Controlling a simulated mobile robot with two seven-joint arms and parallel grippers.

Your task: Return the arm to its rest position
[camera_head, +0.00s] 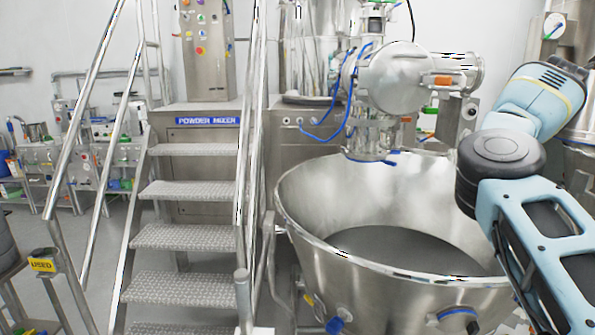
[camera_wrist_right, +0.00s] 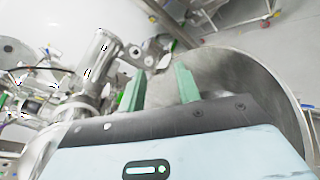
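My right arm (camera_head: 535,240), light blue with a dark round joint, is raised and bent at the right side of the head view, in front of the right part of a large steel bowl (camera_head: 310,215). My right gripper (camera_wrist_right: 162,88) shows in the wrist view with its two green fingers apart and nothing between them. Behind the fingers the same bowl's rim and inner wall (camera_wrist_right: 285,90) show. The right gripper cannot be made out in the head view. My left arm and left gripper are in neither view.
A steel mixer head (camera_head: 400,80) with blue hoses hangs above the bowl. Metal steps (camera_head: 185,190) with handrails stand left of it. A post with a yellow "USED" label (camera_head: 43,265) is at the far left. Clear floor shows behind it.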

